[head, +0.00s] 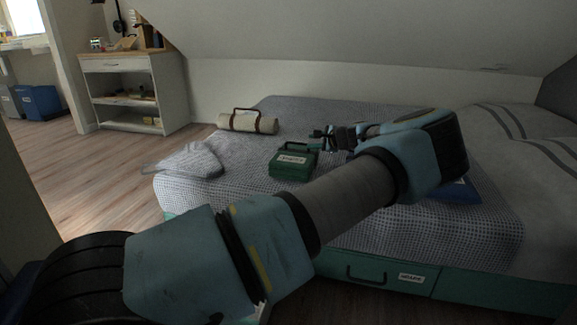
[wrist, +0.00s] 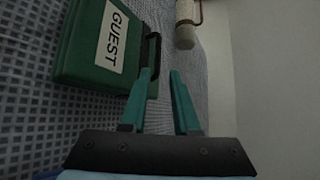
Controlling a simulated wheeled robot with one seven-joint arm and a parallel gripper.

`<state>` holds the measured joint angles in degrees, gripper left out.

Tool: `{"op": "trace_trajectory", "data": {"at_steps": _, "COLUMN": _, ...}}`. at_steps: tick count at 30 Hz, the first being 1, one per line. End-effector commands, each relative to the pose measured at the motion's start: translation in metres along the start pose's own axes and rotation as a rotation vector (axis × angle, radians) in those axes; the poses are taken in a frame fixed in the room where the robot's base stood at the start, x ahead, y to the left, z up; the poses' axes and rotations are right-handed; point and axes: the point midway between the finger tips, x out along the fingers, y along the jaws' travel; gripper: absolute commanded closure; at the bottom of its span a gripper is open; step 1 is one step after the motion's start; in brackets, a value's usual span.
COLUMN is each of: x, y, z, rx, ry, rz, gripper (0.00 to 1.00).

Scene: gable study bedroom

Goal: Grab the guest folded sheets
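A green case (head: 293,162) with a carry handle and a white label lies on the bed; in the wrist view the case (wrist: 85,48) reads GUEST. My gripper (head: 322,139) is above the bed, just right of and beyond the case. In the wrist view my gripper (wrist: 161,85) is open, a gap between its teal fingers. The left finger overlaps the dark handle (wrist: 154,45); I cannot tell whether they touch. No loose folded sheets show clearly; the case's inside is hidden.
The bed (head: 240,195) also holds a strapped cream roll (head: 248,123), a pale grey folded bundle (head: 190,160) and a blue item (head: 456,191) partly behind my arm. The bed base has a handled, labelled drawer (head: 340,268). A sloped wall rises behind. Floor is clear at left.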

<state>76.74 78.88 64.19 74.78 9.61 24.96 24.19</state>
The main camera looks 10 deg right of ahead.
Motion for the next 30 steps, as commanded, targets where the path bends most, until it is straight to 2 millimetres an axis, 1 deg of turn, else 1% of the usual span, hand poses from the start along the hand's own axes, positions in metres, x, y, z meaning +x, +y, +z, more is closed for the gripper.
{"op": "trace_trajectory", "data": {"at_steps": 1, "x": 0.011, "y": 0.002, "z": 0.001, "rx": -0.002, "ry": -0.002, "rz": 0.002, "gripper": 0.70}}
{"op": "trace_trajectory", "data": {"at_steps": 3, "x": 0.022, "y": 0.003, "z": 0.001, "rx": -0.003, "ry": -0.002, "rz": 0.003, "gripper": 0.70}}
{"op": "trace_trajectory", "data": {"at_steps": 6, "x": 0.033, "y": 0.002, "z": 0.001, "rx": -0.002, "ry": -0.002, "rz": 0.003, "gripper": 0.70}}
{"op": "trace_trajectory", "data": {"at_steps": 11, "x": 0.043, "y": 0.003, "z": 0.001, "rx": -0.003, "ry": -0.001, "rz": 0.004, "gripper": 0.70}}
{"op": "trace_trajectory", "data": {"at_steps": 15, "x": 0.064, "y": 0.007, "z": 0.000, "rx": -0.003, "ry": -0.003, "rz": 0.005, "gripper": 0.70}}
{"op": "trace_trajectory", "data": {"at_steps": 19, "x": 0.081, "y": 0.006, "z": 0.000, "rx": -0.004, "ry": -0.002, "rz": 0.004, "gripper": 0.70}}
{"op": "trace_trajectory", "data": {"at_steps": 23, "x": 0.089, "y": 0.005, "z": 0.000, "rx": -0.004, "ry": -0.001, "rz": 0.004, "gripper": 0.70}}
{"op": "trace_trajectory", "data": {"at_steps": 30, "x": 0.089, "y": 0.004, "z": 0.001, "rx": -0.004, "ry": -0.001, "rz": 0.004, "gripper": 0.72}}
